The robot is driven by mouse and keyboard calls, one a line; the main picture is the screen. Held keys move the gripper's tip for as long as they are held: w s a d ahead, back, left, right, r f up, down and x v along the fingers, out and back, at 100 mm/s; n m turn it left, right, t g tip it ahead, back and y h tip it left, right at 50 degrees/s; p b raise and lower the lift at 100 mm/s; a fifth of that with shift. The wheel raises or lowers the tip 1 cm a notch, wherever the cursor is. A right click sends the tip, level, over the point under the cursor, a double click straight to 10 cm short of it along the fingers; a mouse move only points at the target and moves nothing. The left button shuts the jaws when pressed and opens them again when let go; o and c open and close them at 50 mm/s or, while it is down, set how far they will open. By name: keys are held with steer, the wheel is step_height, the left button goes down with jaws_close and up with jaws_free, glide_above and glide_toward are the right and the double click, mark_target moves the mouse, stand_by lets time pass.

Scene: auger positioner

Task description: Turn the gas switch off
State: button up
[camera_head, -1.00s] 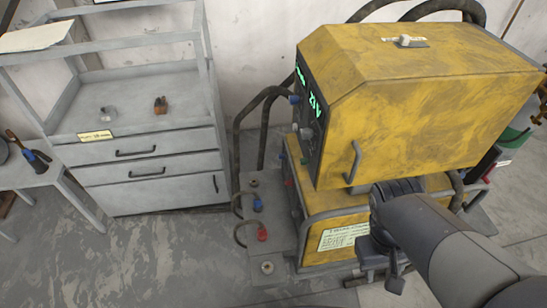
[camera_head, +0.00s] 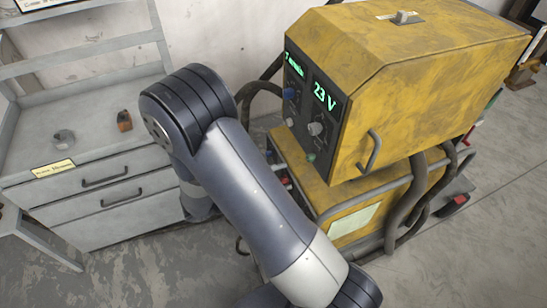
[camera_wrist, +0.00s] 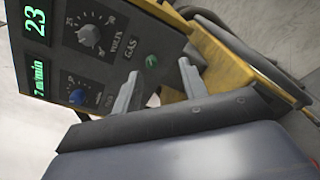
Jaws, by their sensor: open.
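The gas switch is a small green knob (camera_wrist: 151,61) beside the label GAS on the dark front panel (camera_wrist: 108,58) of the yellow machine. In the head view the green knob (camera_head: 311,156) is at the panel's lower edge. In the wrist view my gripper (camera_wrist: 158,68) is open and empty, its two pale fingers apart. The knob appears between the fingertips, near their line; I cannot tell the remaining distance. In the head view my arm hides my gripper.
The panel also has a grey volts knob (camera_wrist: 89,36), a blue knob (camera_wrist: 77,96) and green displays. The yellow machine (camera_head: 420,90) has a side handle (camera_head: 371,153) and thick hoses. A grey drawer cabinet (camera_head: 95,150) stands at left.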

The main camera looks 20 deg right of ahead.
mark_target(308, 159)
steer(key=shift+n+t+h, duration=0.3)
steer(key=shift+n+t, duration=0.2)
steer(key=shift+t, duration=0.2)
steer(key=w+d+p, duration=0.1)
steer(key=d, duration=0.1)
steer(key=w+d, duration=0.1)
steer(key=d, duration=0.1)
steer(key=w+d+p, duration=0.1)
steer(key=d, duration=0.1)
steer(key=shift+w+d+f+p, duration=0.1)
steer(key=shift+d+f+p, duration=0.15)
steer(key=shift+f+p, duration=0.05)
steer(key=shift+w+d+f, duration=0.1)
steer(key=shift+w+d, duration=0.05)
steer(key=shift+d, duration=0.75)
steer(key=shift+c, duration=0.2)
jaws_close()
